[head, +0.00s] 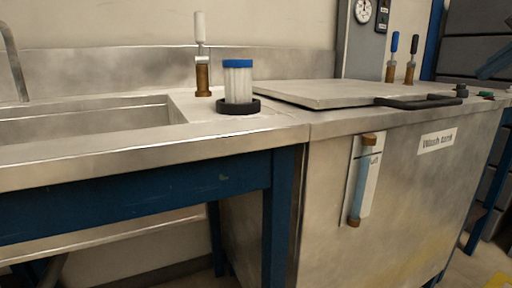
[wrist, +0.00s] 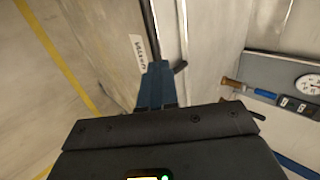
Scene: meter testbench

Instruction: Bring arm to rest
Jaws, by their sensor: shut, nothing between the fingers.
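My gripper (wrist: 156,84) shows in the wrist view, with its blue fingers together and nothing between them. Its dark body fills the lower part of that view. The fingers appear in front of the metal tank front, close to a white label (wrist: 138,50); I cannot tell the distance. My arm and gripper are not seen in the head view.
In the head view, the wash tank (head: 400,182) stands at the right with a closed lid (head: 325,94) and black handle. A blue-capped container (head: 238,82) sits on a black ring beside the sink (head: 85,122). A sight tube (head: 363,185) runs down the tank front.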

